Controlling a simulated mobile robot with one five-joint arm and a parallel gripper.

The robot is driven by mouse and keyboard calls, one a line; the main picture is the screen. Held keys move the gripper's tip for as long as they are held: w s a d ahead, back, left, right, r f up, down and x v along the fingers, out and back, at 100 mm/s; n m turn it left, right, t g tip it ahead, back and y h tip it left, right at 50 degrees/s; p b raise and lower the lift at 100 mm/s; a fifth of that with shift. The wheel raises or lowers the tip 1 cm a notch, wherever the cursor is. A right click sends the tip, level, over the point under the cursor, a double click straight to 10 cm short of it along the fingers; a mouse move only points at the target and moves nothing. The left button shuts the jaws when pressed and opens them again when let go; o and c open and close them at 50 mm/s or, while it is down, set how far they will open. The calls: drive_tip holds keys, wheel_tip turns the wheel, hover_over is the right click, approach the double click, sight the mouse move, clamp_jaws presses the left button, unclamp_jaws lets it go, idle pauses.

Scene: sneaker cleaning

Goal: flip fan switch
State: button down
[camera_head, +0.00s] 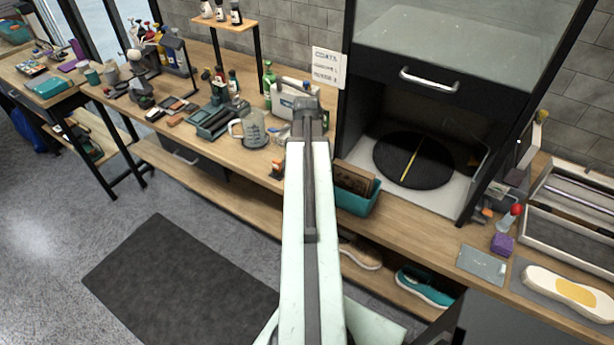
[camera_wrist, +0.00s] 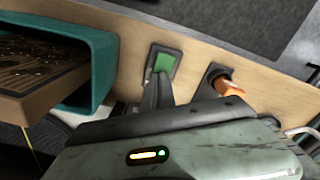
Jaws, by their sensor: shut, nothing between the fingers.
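A green rocker switch (camera_wrist: 163,63) in a dark frame sits on the wooden front edge of the bench in the wrist view. I take it to be the fan switch. My gripper (camera_wrist: 158,84) is shut and empty, with its dark fingertips at the lower edge of the switch in that view. I cannot tell whether they touch it. In the head view my arm hides both the switch and the gripper's fingertips.
An orange knob (camera_wrist: 228,87) is beside the switch and shows just left of my arm in the head view (camera_head: 278,169). A teal bin (camera_head: 358,200) stands on the other side, also in the wrist view (camera_wrist: 103,65). A measuring jug (camera_head: 254,129) stands behind on the bench.

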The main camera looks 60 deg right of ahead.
wheel_tip(320, 180, up, 7)
drive_tip(key=p, duration=0.6)
drive_tip(key=shift+f, duration=0.1)
